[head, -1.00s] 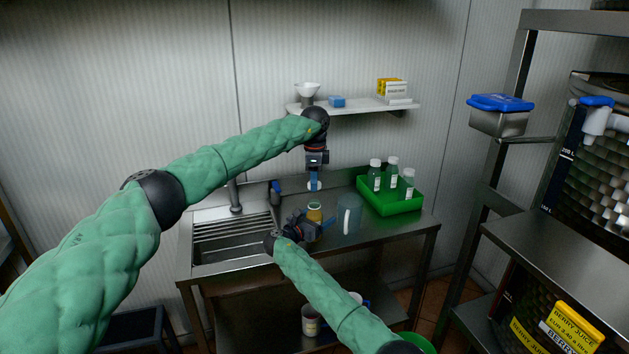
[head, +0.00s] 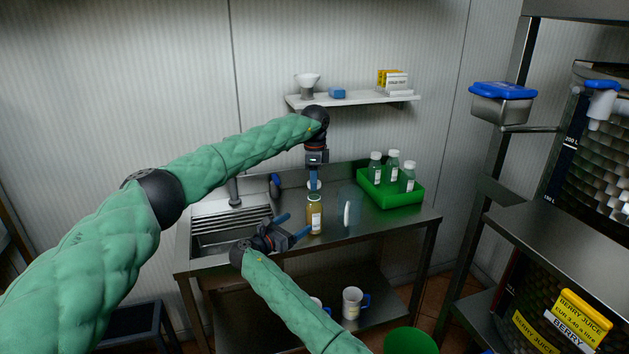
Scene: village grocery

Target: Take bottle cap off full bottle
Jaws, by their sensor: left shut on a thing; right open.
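The full bottle (head: 315,216), amber with a white label, stands upright on the steel counter (head: 270,248). Its top shows no white cap. My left gripper (head: 313,184) is above and behind the bottle, shut on a small white piece that looks like the bottle cap (head: 313,187). The cap is apart from the bottle and partly hidden by the fingers. My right gripper (head: 293,226) is open and empty, just left of and in front of the bottle, fingers pointing towards it without holding it.
A clear jug with a white handle (head: 347,214) stands right of the bottle. A green crate (head: 398,200) holds three white-capped bottles. A sink (head: 228,232) is at left. A wall shelf (head: 355,101) hangs above. A mug (head: 352,303) stands below the counter.

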